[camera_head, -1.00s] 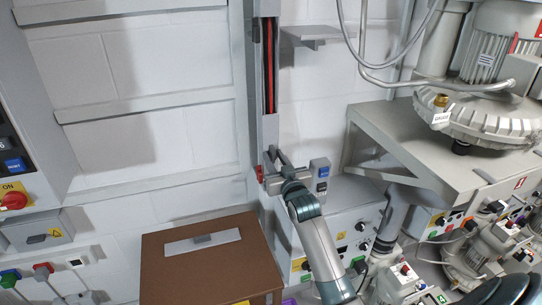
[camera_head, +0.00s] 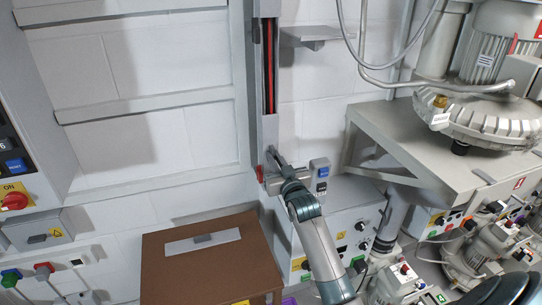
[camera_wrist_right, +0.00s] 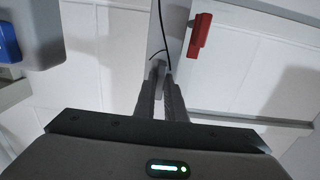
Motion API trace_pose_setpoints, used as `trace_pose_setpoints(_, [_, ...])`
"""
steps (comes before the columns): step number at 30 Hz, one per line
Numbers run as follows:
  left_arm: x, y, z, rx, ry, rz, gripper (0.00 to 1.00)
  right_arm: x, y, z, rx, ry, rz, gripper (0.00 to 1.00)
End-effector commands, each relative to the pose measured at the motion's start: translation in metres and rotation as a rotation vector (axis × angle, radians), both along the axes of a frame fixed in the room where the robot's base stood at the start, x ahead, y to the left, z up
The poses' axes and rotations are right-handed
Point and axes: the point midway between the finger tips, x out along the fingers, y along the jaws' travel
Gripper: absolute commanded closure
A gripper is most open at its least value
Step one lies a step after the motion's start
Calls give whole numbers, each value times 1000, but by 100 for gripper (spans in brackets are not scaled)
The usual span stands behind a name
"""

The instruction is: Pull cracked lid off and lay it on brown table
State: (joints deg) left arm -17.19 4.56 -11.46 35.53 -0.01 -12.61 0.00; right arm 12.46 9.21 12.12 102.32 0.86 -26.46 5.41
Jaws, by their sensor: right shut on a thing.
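A narrow grey channel (camera_head: 268,130) runs vertically up the wall. Its upper part is open and shows red and black cables (camera_head: 269,70); its lower part has a grey cover, which I take to be the cracked lid (camera_wrist_right: 177,30). A thin dark line runs down this cover in the right wrist view. My left gripper is out of view.
A red lever (camera_wrist_right: 200,35) sits beside the channel. A grey box with a blue button (camera_head: 322,172) is just right of my gripper. A wall shelf (camera_head: 315,34) and a grey machine stand (camera_head: 430,150) are farther right. The table's front part is bare.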

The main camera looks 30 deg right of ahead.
Motion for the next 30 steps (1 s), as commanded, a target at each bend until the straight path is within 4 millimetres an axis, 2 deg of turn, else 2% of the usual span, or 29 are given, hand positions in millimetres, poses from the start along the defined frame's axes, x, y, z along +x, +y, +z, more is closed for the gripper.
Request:
trace_pose_setpoints(11, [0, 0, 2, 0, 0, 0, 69, -3, 1, 0, 0, 1, 0, 100])
trace_pose_setpoints(30, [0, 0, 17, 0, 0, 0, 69, -28, 7, 1, 0, 1, 0, 100])
